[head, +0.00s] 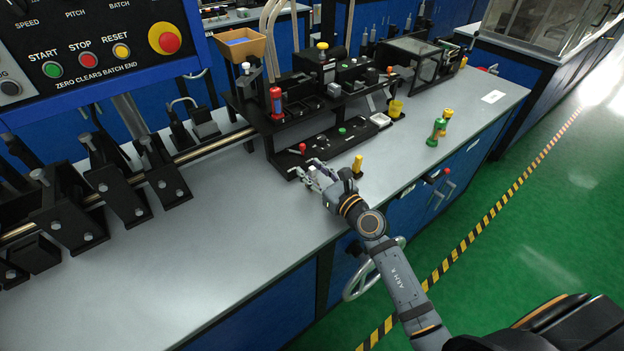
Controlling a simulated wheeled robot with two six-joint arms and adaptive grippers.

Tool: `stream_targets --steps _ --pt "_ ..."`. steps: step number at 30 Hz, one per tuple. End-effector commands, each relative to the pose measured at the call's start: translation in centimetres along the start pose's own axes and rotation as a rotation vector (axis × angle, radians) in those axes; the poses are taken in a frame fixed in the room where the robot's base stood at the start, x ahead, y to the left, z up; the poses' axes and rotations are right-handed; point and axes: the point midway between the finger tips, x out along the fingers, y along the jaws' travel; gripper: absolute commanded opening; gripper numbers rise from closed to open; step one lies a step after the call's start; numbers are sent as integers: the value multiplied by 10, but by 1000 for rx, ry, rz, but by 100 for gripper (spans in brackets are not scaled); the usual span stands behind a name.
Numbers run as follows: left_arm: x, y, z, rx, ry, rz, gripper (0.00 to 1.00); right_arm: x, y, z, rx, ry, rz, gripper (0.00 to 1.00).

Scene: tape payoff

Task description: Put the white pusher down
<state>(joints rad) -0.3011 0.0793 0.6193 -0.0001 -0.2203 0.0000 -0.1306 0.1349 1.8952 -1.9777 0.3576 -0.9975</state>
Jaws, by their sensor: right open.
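My right gripper (318,175) is over the front part of the bench, at the near end of a black fixture plate (335,140). It is open, its light-coloured fingers reaching toward the plate. I cannot clearly make out a white pusher; the fingers and something pale between or beside them are too small to tell apart. A small peg with a yellow top (357,164) stands just right of the gripper, apart from it. A red-topped knob (302,148) is on the plate's left end, just beyond the fingertips. My left gripper is not in view.
A small white tray (380,120) and a yellow cup (395,108) lie farther right. A green piece (436,132) with orange and yellow pieces stands on the right bench. Black clamp blocks (120,195) line a rod at left. The grey bench (200,260) is clear in front.

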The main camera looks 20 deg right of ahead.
Motion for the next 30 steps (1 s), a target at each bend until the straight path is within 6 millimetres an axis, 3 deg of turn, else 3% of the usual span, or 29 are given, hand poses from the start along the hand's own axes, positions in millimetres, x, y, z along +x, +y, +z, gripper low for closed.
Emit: stream_targets --steps 7,16,30 --pt "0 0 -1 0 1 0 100 2 0 0 -1 1 0 40" --pt "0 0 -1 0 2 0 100 2 0 0 -1 0 0 0" --pt "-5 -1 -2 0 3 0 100 2 0 8 -2 -2 0 0"
